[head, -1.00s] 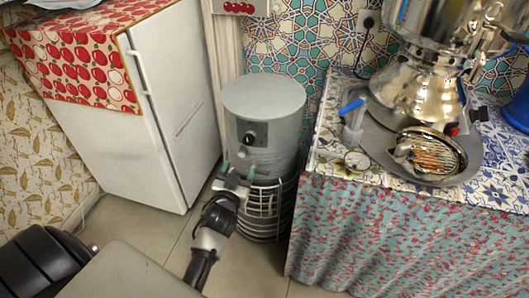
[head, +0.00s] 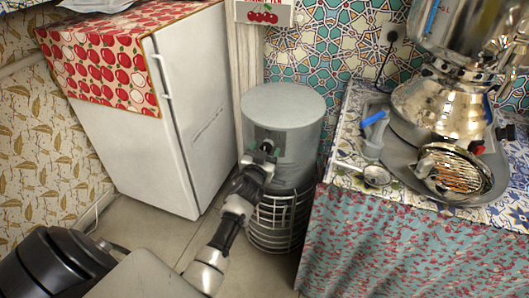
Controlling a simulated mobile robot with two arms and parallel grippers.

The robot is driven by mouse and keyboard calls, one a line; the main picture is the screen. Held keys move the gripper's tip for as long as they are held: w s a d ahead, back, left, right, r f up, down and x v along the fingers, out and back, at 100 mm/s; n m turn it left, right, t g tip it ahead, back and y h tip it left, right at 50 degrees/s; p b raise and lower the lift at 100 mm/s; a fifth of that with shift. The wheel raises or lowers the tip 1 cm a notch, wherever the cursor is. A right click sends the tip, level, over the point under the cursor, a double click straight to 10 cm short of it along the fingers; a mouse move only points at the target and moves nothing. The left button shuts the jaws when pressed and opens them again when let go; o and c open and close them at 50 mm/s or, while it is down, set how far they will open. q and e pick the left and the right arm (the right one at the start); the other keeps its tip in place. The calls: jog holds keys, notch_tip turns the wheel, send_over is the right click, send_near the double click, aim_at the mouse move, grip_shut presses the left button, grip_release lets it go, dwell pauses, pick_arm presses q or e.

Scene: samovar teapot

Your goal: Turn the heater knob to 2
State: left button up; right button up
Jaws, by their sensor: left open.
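The knob's markings are too small and covered to read. My right gripper is not in view.
A white fridge (head: 188,120) with an apple-print cloth stands left of the heater. Floor shows at lower left.

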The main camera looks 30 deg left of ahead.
pick_arm(q)
jog(key=shift+c, duration=0.4)
jog(key=c, duration=0.8)
jog(key=shift+c, duration=0.2)
jog(key=shift+m, duration=0.4)
jog(key=shift+f+m+t+h+b, duration=0.2)
jog(key=shift+m+b, duration=0.45)
jog(key=shift+m, duration=3.7)
jog(key=shift+r+m+t+h+b, duration=0.1)
jog(key=shift+m+t+b, duration=0.35)
jog(key=shift+m, duration=3.9)
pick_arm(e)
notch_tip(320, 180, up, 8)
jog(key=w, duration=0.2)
pick_arm(q)
jog(key=shift+m, duration=0.3)
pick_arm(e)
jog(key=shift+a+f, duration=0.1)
